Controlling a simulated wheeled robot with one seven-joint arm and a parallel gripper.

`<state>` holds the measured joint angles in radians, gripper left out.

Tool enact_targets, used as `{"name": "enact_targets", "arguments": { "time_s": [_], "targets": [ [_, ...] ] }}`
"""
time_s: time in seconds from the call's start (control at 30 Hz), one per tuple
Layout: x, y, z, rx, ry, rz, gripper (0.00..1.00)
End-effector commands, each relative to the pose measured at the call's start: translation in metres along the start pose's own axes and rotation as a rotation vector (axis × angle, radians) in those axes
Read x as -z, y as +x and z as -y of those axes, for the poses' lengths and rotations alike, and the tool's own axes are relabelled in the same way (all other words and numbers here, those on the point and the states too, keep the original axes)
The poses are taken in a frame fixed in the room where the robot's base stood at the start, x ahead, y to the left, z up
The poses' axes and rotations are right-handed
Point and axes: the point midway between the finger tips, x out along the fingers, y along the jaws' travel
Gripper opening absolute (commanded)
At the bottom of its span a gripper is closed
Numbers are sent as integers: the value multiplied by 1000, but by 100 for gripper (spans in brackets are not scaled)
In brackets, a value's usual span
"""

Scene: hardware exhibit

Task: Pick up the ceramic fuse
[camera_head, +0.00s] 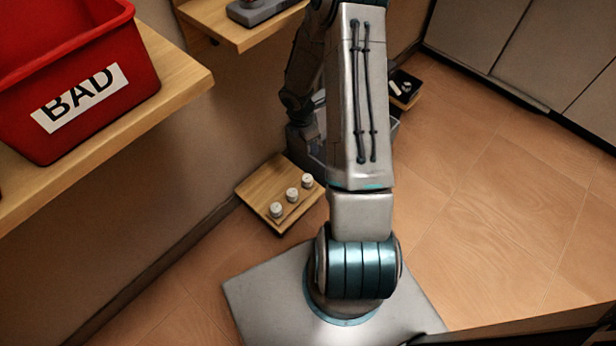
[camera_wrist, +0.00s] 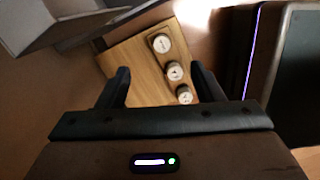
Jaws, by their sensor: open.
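Three short white cylinders that look like ceramic fuses stand in a row on a small wooden board (camera_head: 256,188) low by the wall. In the head view they are the left fuse (camera_head: 276,210), the middle fuse (camera_head: 291,195) and the right fuse (camera_head: 307,181). The wrist view shows them from above as the upper fuse (camera_wrist: 162,43), the middle fuse (camera_wrist: 174,70) and the lower fuse (camera_wrist: 184,94), on the board (camera_wrist: 138,70). My gripper (camera_wrist: 159,72) is open and empty, its two dark fingers framing part of the board. I cannot tell its height above the fuses.
A red bin (camera_head: 65,85) labelled BAD stands on a wooden shelf (camera_head: 170,85) at upper left. Another shelf (camera_head: 235,28) holds a grey device. A dark tray (camera_head: 404,98) with small items lies behind my arm. Grey cabinets (camera_head: 515,40) line the upper right. Floor at right is clear.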

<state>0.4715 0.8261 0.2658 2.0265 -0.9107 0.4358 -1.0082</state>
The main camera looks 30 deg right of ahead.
Motion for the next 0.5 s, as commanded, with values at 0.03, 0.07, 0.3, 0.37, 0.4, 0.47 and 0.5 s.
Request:
{"name": "enact_targets", "arguments": {
  "time_s": [0.03,0.07,0.3,0.37,0.4,0.47,0.5],
  "targets": [
    [1,13,1,5,-55,-26,61],
    [3,22,0,3,-91,-40,61],
    [15,69,1,-29,-297,-124,61],
    [16,75,1,-35,-321,-134,61],
    [18,79,1,-37,-333,-139,61],
    [19,86,1,-40,-344,-143,61],
    [20,92,1,-41,-348,-145,61]
  ]
}}
